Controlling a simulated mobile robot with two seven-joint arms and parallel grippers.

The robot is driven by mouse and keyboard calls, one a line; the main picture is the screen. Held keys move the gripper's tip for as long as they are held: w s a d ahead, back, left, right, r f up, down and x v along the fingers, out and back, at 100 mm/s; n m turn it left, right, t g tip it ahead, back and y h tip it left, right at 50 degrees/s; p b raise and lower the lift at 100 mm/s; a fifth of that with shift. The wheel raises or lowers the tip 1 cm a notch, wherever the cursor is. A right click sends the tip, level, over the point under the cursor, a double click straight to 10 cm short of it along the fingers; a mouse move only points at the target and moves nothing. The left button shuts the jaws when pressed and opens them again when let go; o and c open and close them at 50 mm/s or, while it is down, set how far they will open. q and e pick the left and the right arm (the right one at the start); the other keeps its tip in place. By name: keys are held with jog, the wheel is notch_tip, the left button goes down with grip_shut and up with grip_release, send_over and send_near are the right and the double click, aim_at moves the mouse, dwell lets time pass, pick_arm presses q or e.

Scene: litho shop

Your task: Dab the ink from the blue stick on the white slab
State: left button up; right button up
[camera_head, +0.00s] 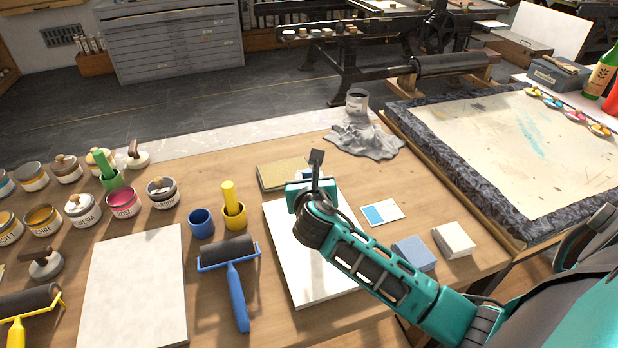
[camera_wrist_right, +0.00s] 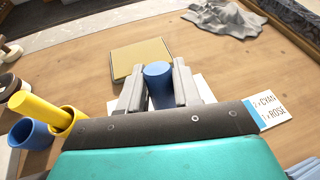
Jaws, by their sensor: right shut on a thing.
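My right gripper (camera_head: 311,184) is shut on the blue stick, seen between its fingers in the right wrist view (camera_wrist_right: 158,84). In the head view the gripper is over the far part of a white slab (camera_head: 312,270), and the stick is mostly hidden by the gripper. I cannot tell whether the stick's lower end touches the slab. The slab's far part is largely hidden behind the gripper and arm. An empty-looking blue cup (camera_head: 201,223) stands left of the slab. My left gripper is not in view.
A yellow cup (camera_head: 234,217) holds a yellow stick. A blue-handled roller (camera_head: 234,280) lies left of the slab. A card reading CYAN and ROSE (camera_wrist_right: 267,111) lies right of it. A tan pad (camera_head: 282,175) lies behind. Ink jars (camera_head: 124,202) crowd the left. A grey cloth (camera_head: 365,140) lies farther back.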

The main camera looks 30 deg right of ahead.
jog(key=shift+f, duration=0.5)
dwell(1.0)
notch_tip(320, 180, up, 3)
jog(key=p, duration=0.3)
jog(key=shift+f, duration=0.2)
jog(key=shift+r, duration=2.25)
